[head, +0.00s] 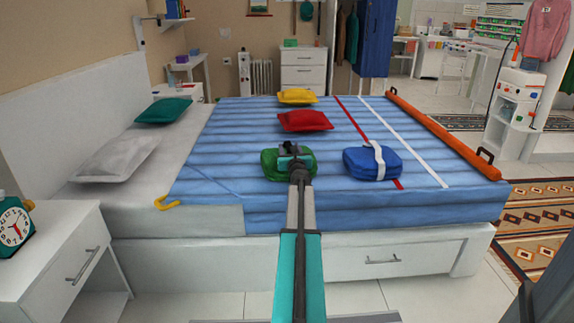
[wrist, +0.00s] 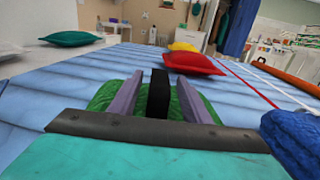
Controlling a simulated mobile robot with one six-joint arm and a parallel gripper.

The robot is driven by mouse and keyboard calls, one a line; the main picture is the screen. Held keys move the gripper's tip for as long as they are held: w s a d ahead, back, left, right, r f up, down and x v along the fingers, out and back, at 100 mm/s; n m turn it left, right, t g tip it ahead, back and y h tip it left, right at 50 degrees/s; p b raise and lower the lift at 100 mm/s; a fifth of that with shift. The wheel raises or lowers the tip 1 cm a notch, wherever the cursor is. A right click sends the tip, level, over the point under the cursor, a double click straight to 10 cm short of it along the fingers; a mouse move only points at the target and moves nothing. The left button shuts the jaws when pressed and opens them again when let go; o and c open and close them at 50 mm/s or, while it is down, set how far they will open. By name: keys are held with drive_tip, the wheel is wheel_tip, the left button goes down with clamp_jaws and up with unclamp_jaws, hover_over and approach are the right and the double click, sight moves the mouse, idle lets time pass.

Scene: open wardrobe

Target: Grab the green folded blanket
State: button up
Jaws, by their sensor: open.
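The green folded blanket (head: 272,166) lies on the blue striped bedspread near the bed's front side. It also shows in the wrist view (wrist: 104,96), partly hidden behind my gripper. My gripper (head: 291,150) reaches over the bed, above or at the blanket, and covers its middle in the head view. In the wrist view my gripper (wrist: 158,88) has its two fingers apart, with green blanket on both sides of them. A dark block shows between the fingers. I cannot tell whether the fingers touch the blanket.
A blue folded bundle with a white strap (head: 372,163) lies just right of the blanket. A red pillow (head: 305,121) and a yellow one (head: 297,97) lie behind it. An orange roll (head: 440,132) runs along the right edge. A nightstand (head: 60,250) stands front left.

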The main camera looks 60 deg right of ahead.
drive_tip(key=shift+c, duration=0.5)
clamp_jaws()
drive_tip(key=shift+r, duration=0.15)
drive_tip(key=shift+r+p, duration=1.1)
drive_tip(key=shift+r, duration=0.35)
drive_tip(key=w+a+r+p+v, duration=0.1)
drive_tip(key=r+v, duration=0.1)
drive_tip(key=v, duration=1.4)
drive_tip(key=shift+w+p, duration=0.25)
drive_tip(key=shift+p, duration=0.1)
drive_tip(key=shift+a, duration=0.1)
